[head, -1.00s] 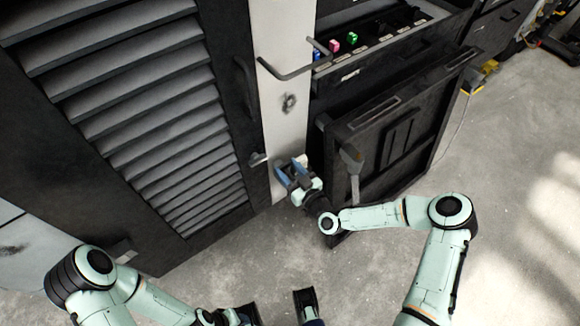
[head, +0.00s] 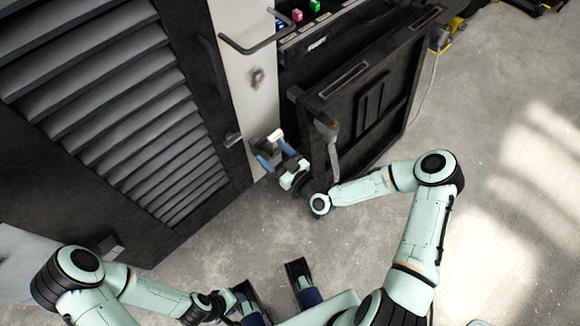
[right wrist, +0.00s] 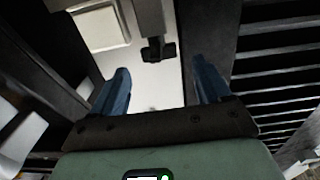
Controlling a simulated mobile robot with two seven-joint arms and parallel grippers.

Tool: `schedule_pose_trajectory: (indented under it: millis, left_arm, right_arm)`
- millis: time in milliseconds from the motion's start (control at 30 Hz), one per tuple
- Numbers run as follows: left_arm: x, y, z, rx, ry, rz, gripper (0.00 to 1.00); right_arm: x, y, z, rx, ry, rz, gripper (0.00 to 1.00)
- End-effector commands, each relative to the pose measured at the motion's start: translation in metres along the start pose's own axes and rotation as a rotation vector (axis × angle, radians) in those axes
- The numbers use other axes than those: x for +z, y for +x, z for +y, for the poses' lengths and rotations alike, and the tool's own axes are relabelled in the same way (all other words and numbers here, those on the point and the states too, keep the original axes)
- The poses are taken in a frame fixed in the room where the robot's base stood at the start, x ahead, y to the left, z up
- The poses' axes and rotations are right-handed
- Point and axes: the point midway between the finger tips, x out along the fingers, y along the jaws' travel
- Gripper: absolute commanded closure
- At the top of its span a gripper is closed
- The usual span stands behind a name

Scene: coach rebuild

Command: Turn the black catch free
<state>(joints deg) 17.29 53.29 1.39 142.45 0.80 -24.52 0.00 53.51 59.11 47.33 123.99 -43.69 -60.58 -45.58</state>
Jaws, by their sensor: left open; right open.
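A small black catch (right wrist: 158,50) shows in the right wrist view at the end of a grey part, in front of a pale panel. It lies between and just beyond the fingertips of my right gripper (right wrist: 160,72), which is open; I see no contact. In the head view my right gripper (head: 266,149) is low at the pale post (head: 247,85), and its fingers obscure the catch there. My left gripper (head: 272,284) is open and empty above the floor at the bottom of the head view.
A dark louvred door (head: 130,120) stands left of the post, with a small lever (head: 232,139) at its edge. A bent grey bar (head: 255,47) sticks out above. Floor (head: 500,230) at right is clear.

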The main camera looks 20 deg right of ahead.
Motion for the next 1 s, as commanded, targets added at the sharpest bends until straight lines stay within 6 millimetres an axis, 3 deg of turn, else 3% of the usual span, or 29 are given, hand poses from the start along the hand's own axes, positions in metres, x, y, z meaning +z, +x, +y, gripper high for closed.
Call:
schedule_pose_trajectory:
  millis: [200,400,600,1000]
  left_arm:
    - [0.001,-0.002,0.000,-0.001,0.000,-0.004,0.57]
    - [0.002,-0.003,0.000,-0.001,-0.001,-0.005,0.57]
    - [0.002,-0.003,0.000,-0.001,-0.001,-0.005,0.57]
    - [0.002,-0.003,0.000,-0.001,-0.001,-0.005,0.57]
  right_arm:
    - [0.000,-0.052,0.001,0.002,0.001,-0.003,0.23]
    - [0.000,-0.084,0.000,0.001,0.001,-0.001,0.23]
    - [-0.001,-0.095,-0.001,0.000,0.002,0.000,0.23]
    - [-0.001,-0.095,-0.001,0.000,0.002,0.001,0.23]
